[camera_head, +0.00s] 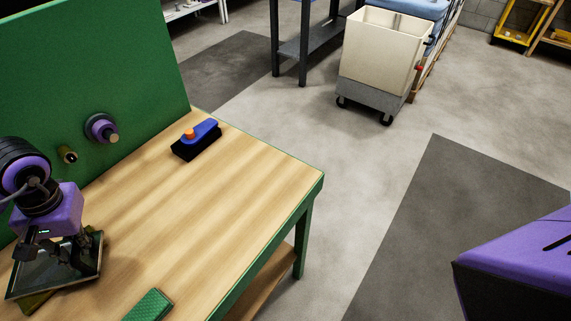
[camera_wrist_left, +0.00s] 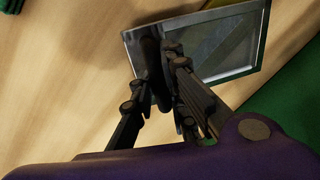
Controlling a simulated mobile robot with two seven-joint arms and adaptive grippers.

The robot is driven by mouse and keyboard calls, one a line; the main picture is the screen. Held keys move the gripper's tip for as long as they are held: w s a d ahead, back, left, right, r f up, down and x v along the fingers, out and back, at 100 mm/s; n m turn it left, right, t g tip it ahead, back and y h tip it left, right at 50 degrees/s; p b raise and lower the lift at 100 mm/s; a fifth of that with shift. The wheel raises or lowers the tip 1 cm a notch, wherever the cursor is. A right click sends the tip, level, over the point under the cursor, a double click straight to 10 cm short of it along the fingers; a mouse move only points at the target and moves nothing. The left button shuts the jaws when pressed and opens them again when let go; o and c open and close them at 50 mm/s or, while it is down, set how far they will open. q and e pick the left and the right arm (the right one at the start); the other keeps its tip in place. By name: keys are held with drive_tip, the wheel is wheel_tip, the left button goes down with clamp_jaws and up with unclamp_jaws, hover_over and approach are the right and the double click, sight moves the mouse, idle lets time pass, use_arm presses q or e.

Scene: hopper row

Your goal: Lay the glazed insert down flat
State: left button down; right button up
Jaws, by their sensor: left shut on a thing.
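The glazed insert (camera_head: 62,276) is a dark-framed pane with greenish glass at the lower left of the head view, over the wooden bench (camera_head: 225,205). It also shows in the left wrist view (camera_wrist_left: 225,48), with a pale metallic frame edge. My left gripper (camera_head: 75,248) is above its far part and shut on it; in the left wrist view the fingers (camera_wrist_left: 164,55) pinch its near-left edge. The pane looks tilted; I cannot tell how much of it touches the bench. My right gripper is not in view.
A blue and black tool with an orange knob (camera_head: 197,138) lies near the bench's back corner. A green block (camera_head: 149,305) lies at the front edge. A green panel (camera_head: 85,75) stands behind the bench. An olive piece (camera_head: 35,302) shows beneath the insert. The middle bench is clear.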

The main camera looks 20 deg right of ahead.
use_arm(q)
drive_tip(key=c, duration=1.7)
unclamp_jaws()
drive_tip(key=shift+o, duration=0.2)
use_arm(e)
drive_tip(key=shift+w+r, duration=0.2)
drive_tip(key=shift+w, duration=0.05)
use_arm(q)
drive_tip(key=shift+r, duration=0.3)
wheel_tip(320, 180, up, 11)
drive_tip(key=d, duration=0.2)
drive_tip(key=shift+r, duration=0.15)
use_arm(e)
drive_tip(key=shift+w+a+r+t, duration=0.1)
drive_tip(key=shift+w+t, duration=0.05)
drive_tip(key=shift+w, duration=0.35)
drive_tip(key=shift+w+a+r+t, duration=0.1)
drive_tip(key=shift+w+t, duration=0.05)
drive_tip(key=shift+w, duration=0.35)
use_arm(q)
drive_tip(key=shift+s+d, duration=0.1)
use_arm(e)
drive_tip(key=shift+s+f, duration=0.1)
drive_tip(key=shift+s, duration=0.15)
